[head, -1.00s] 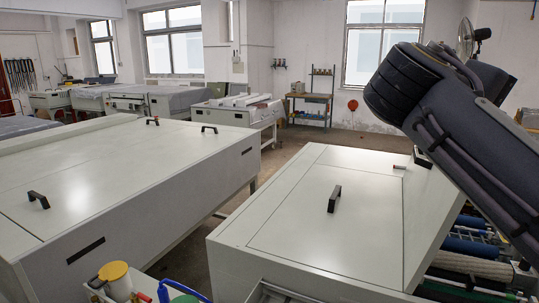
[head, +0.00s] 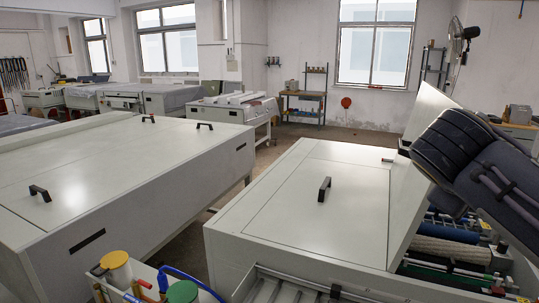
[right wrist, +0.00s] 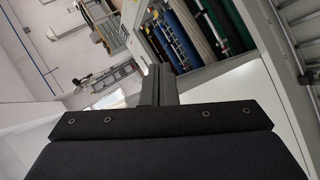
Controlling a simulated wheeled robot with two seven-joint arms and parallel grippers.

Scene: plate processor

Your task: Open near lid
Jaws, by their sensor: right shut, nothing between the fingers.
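The near machine (head: 235,228) is a white cabinet at the lower right of the head view. Its right-hand lid (head: 428,165) stands raised and tilted, with rollers (head: 450,250) uncovered beneath it. A closed panel with a black handle (head: 324,189) lies flat to its left. My right arm crosses the right edge, beside and partly in front of the raised lid; its gripper is hidden in the head view. In the right wrist view my right gripper (right wrist: 159,84) is shut and empty, with rollers (right wrist: 190,30) beyond it. Whether it touches the lid cannot be told. My left gripper is out of view.
A second long white machine (head: 100,180) with black handles stands closed at the left. A narrow floor gap separates the two. A tray with a yellow-lidded pot (head: 116,262) and a green-lidded pot (head: 182,292) sits at the bottom. A fan (head: 463,38) stands behind.

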